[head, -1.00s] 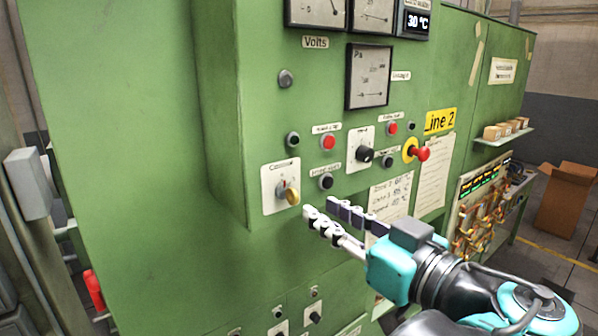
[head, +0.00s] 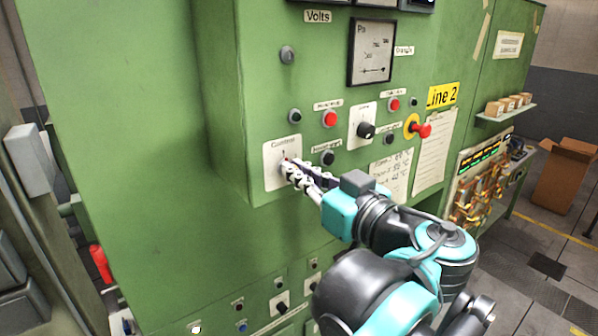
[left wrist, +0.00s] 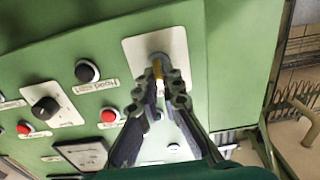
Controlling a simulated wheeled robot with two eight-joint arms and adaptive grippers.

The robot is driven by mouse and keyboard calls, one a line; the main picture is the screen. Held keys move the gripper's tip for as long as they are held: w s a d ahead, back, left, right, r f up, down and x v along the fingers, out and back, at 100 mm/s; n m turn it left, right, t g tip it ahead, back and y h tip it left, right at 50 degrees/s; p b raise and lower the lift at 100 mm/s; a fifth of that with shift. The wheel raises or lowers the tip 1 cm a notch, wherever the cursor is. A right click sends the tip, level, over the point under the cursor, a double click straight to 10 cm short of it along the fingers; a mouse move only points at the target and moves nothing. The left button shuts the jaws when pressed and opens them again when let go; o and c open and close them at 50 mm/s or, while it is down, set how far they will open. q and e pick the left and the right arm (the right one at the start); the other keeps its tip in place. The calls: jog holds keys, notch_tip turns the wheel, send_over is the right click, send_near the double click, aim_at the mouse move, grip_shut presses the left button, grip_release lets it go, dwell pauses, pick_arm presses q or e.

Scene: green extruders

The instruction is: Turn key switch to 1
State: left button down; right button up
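The control key switch is on a white plate (head: 270,180) on the green cabinet's front, left of the other buttons. My left gripper (head: 296,172) is at this plate and hides most of the switch in the head view. The fingers are close together on either side of the handle. I cannot tell whether they press on it. The right gripper is not in view.
A black knob (head: 366,130), red button (head: 330,118) and black button (head: 327,157) sit right of the switch. A red emergency stop (head: 423,131) is farther right. Gauges are above. A shelf with small boxes and a cardboard box (head: 566,174) are at the far right.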

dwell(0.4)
pick_arm(q)
jog(key=m, duration=1.1)
jog(key=shift+w+d+f+m, duration=0.2)
jog(key=shift+d+m, duration=0.1)
jog(key=shift+m, duration=0.1)
dwell(0.4)
jog(key=c, duration=1.7)
grip_release()
